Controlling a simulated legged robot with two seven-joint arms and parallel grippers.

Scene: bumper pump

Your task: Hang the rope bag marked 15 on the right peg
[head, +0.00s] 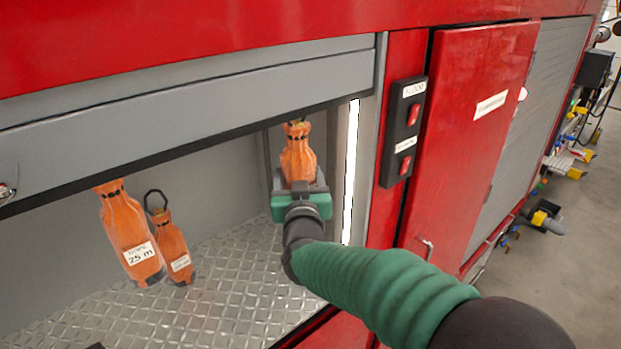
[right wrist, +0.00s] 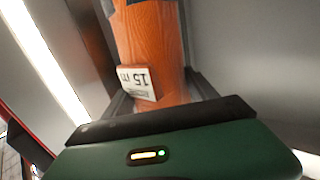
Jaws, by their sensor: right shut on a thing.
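My right gripper (head: 300,188) is shut on the lower part of an orange rope bag (head: 298,155) inside the open compartment, near its right wall. The bag is upright, its gathered neck just below the shutter edge. The right wrist view shows the same orange bag (right wrist: 152,45) between the fingers, with a white label (right wrist: 146,82) reading 15 m, upside down there. The right peg cannot be made out, and whether the bag's loop is on it cannot be told. My left gripper is not in view.
A larger bag marked 25 m (head: 130,235) and a smaller bag (head: 174,250) with a black loop are at the left of the compartment. The grey shutter (head: 190,110) bounds the opening above; a switch panel (head: 403,130) is right.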

